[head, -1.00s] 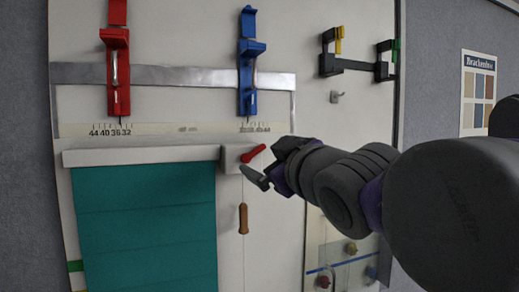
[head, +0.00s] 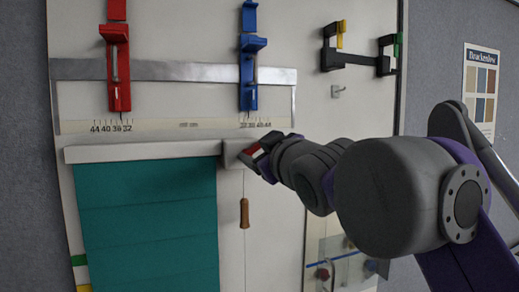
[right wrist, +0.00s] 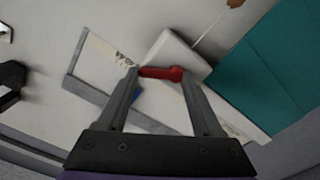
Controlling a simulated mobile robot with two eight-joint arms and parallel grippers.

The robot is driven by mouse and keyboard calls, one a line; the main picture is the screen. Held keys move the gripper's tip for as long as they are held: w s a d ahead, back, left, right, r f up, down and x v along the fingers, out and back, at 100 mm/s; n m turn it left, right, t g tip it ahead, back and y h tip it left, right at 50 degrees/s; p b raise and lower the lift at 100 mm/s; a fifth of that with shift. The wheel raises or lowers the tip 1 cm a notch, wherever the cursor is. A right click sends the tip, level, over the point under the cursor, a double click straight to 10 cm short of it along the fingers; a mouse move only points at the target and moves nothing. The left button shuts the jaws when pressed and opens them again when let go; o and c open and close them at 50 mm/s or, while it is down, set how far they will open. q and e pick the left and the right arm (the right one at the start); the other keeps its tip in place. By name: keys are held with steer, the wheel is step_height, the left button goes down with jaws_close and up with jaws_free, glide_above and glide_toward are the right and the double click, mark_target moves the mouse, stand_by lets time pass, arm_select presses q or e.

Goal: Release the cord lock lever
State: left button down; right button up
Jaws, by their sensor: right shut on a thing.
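The red cord lock lever (head: 253,149) sits on the white box (head: 233,154) at the right end of the blind's headrail. My right gripper (head: 258,151) is shut on the lever. In the right wrist view the red lever (right wrist: 162,73) lies across between the two fingertips (right wrist: 160,76), in front of the white box (right wrist: 176,50). The teal blind (head: 147,225) hangs below the white headrail (head: 140,152). A cord with a wooden handle (head: 244,213) hangs below the box. My left gripper is out of view.
Above the headrail are a metal bar (head: 180,73), a red clamp (head: 117,75) and a blue clamp (head: 248,75). A small hook (head: 338,91) and black clamps (head: 356,65) are at upper right.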

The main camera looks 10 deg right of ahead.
steer(key=c, duration=0.4)
steer(key=shift+d+f+m+b, duration=0.1)
steer(key=shift+m+b, duration=0.05)
steer(key=shift+m, duration=0.5)
steer(key=shift+f+m+b, duration=0.1)
steer(key=shift+m+b, duration=0.05)
steer(key=shift+m, duration=0.5)
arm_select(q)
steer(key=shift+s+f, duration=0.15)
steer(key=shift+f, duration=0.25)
arm_select(e)
steer(key=o, duration=1.4)
steer(key=shift+c, duration=0.2)
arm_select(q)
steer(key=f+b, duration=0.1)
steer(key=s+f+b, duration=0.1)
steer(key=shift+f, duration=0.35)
arm_select(e)
steer(key=s+d, duration=0.2)
steer(key=s, duration=0.8)
steer(key=shift+s, duration=0.3)
